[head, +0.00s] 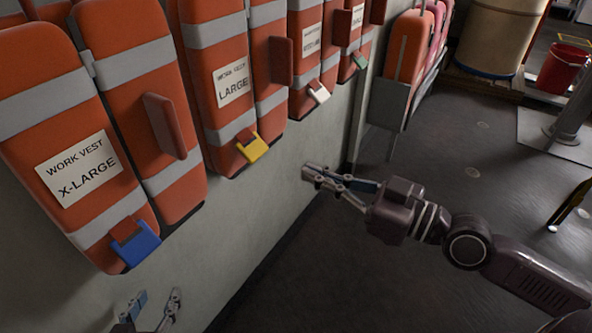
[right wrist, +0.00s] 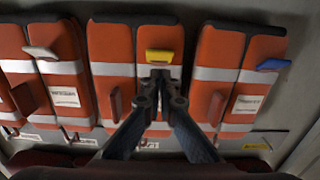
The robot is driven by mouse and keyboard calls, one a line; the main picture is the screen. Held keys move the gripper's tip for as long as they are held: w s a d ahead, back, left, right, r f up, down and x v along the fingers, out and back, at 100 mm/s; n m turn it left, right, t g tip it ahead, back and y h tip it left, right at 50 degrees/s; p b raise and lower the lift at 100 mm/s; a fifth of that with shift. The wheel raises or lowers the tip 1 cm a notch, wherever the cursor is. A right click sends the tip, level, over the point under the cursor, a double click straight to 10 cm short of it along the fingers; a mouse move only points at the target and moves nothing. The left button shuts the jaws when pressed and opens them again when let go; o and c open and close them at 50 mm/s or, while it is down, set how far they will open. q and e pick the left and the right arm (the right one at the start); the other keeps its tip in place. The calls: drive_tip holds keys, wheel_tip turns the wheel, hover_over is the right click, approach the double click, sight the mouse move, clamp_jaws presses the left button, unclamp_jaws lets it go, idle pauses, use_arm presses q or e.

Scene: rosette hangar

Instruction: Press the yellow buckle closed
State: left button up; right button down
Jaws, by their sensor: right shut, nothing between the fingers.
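The yellow buckle (head: 253,147) sits at the lower edge of the orange work vest (head: 208,58) labelled LARGE, on the wall. It looks tilted out from the vest; I cannot tell whether it is latched. My right gripper (head: 308,173) is shut and empty, to the right of the buckle and slightly lower in the head view, with a gap between. In the right wrist view the vests appear upside down, and the yellow buckle (right wrist: 160,56) lies just beyond the closed fingertips (right wrist: 160,74). My left gripper (head: 153,307) is open and empty at the bottom left, partly cut off.
A blue buckle (head: 136,245) hangs on the X-LARGE vest (head: 62,120); white (head: 319,94) and green (head: 361,62) buckles are on vests further along. Orange flaps stick out from several vests. Bare grey wall (head: 285,175) lies below them. The dark floor (head: 330,260) is open.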

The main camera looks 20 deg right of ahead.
use_arm(q)
drive_tip(key=s+a+f+g+y+p, duration=0.1)
drive_tip(key=s+a+f+g+p, duration=0.1)
drive_tip(key=s+f, duration=0.4)
drive_tip(key=s+a+f+g+y+p, duration=0.1)
drive_tip(key=s+a+f+g+p, duration=0.1)
drive_tip(key=s+f+g+p, duration=0.2)
drive_tip(key=shift+s+a+f+g+p, duration=0.4)
drive_tip(key=shift+s+f+g, duration=0.9)
drive_tip(key=shift+s, duration=0.65)
use_arm(e)
drive_tip(key=shift+x, duration=3.95)
use_arm(q)
drive_tip(key=shift+r, duration=0.15)
use_arm(e)
drive_tip(key=shift+f, duration=0.1)
use_arm(q)
drive_tip(key=shift+r, duration=0.4)
drive_tip(key=shift+f, duration=0.1)
use_arm(e)
drive_tip(key=shift+w, duration=0.2)
